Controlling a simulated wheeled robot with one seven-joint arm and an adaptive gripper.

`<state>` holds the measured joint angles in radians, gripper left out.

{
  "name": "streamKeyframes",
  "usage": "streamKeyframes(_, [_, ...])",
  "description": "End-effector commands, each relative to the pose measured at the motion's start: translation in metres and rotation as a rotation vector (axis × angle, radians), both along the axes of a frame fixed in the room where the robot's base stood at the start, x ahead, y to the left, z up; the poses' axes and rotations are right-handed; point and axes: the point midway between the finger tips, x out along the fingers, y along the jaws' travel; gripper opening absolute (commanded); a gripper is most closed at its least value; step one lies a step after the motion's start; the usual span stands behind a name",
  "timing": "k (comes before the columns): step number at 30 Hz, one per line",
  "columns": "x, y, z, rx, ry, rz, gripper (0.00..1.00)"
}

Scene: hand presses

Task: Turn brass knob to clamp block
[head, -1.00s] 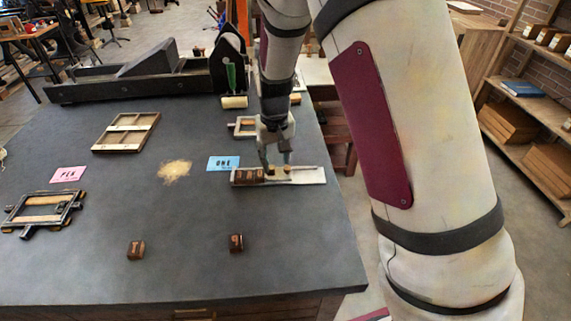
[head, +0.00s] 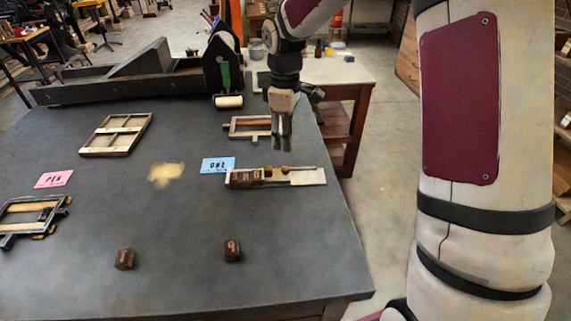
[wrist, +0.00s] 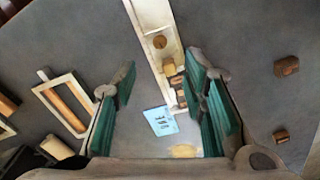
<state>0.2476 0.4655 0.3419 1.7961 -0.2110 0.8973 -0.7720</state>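The composing stick, a pale metal tray (head: 308,177), lies near the table's right edge with dark letter blocks (head: 245,177) at its left end. A small lighter block (head: 268,171) sits beside the letters, and the small brass knob (head: 285,170) is to its right. In the wrist view, the knob (wrist: 160,41) and the lighter block (wrist: 169,67) show on the tray. My gripper (head: 283,146) hangs above and behind the tray, clear of the knob. Whether the lighter block is pressed tight is too small to tell.
A blue card (head: 217,165) lies left of the tray. A small wooden frame (head: 250,127) lies behind it, and a roller (head: 229,101) beside the press (head: 150,75). Two loose letter blocks (head: 232,250) (head: 124,259) lie in front. The table's middle is mostly clear.

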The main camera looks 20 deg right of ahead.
Motion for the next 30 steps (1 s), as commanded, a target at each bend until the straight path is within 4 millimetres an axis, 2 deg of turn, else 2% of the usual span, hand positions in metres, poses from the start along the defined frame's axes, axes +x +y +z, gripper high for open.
streamKeyframes(1, [-0.001, 0.0, -0.011, 0.0, 0.006, 0.002, 0.39])
streamKeyframes(9, [0.0, -0.001, -0.064, 0.0, 0.006, -0.001, 0.39])
streamKeyframes(15, [0.001, -0.001, -0.092, 0.0, 0.004, -0.001, 0.39])
streamKeyframes(21, [0.001, -0.001, -0.104, 0.0, 0.001, -0.002, 0.39])
streamKeyframes(29, [0.002, -0.001, -0.105, 0.0, 0.0, -0.002, 0.39])
streamKeyframes(30, [0.002, -0.001, -0.105, 0.0, 0.0, -0.002, 0.34])
